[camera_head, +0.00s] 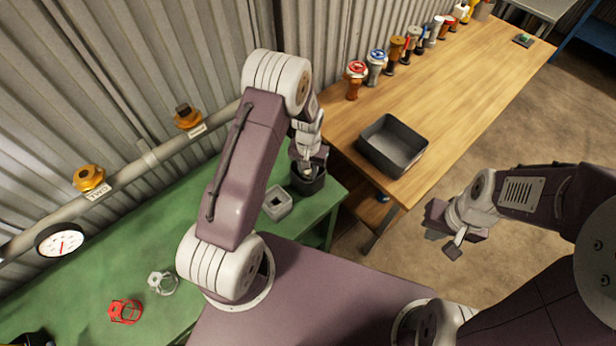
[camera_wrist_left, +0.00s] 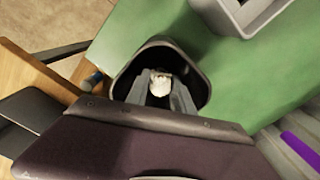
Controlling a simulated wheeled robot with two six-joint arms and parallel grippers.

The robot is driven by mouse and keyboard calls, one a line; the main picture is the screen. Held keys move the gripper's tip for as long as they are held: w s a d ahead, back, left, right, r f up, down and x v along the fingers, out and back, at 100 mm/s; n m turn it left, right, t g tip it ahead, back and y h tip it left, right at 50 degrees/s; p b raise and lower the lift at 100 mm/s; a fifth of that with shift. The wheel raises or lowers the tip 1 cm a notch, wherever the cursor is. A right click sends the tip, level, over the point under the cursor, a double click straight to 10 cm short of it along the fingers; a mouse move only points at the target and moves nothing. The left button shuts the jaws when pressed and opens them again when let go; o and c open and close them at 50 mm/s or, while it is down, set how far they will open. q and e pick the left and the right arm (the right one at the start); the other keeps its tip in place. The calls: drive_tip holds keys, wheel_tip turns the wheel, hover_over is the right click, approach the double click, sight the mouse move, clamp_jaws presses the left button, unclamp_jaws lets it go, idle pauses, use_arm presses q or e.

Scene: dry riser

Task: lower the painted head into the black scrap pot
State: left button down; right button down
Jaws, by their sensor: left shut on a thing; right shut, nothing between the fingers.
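The black scrap pot (camera_head: 309,184) stands on the green bench near its right end. My left gripper (camera_head: 307,168) points down into its mouth. In the left wrist view the pot's dark rim (camera_wrist_left: 204,88) surrounds the fingertips, and the gripper (camera_wrist_left: 160,92) is shut on a small whitish piece, the painted head (camera_wrist_left: 160,82). The head is inside the rim outline; I cannot tell whether it touches the pot's floor. My right gripper (camera_head: 446,243) is shut and empty, out over the floor at the right.
A grey square container (camera_head: 278,204) stands close beside the pot. A grey open bin (camera_head: 393,146) and a row of valve pieces (camera_head: 376,62) stand on the wooden table. A red cage (camera_head: 125,311) and a pale cage (camera_head: 162,283) lie on the green bench (camera_head: 110,265).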

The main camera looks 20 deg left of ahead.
use_arm(q)
drive_tip(key=shift+f+b, duration=0.7)
drive_tip(key=shift+f, duration=0.35)
idle(0.5)
drive_tip(key=c, duration=1)
unclamp_jaws()
wheel_tip(320, 180, up, 9)
drive_tip(key=shift+r+b, duration=0.1)
drive_tip(key=shift+b, duration=0.25)
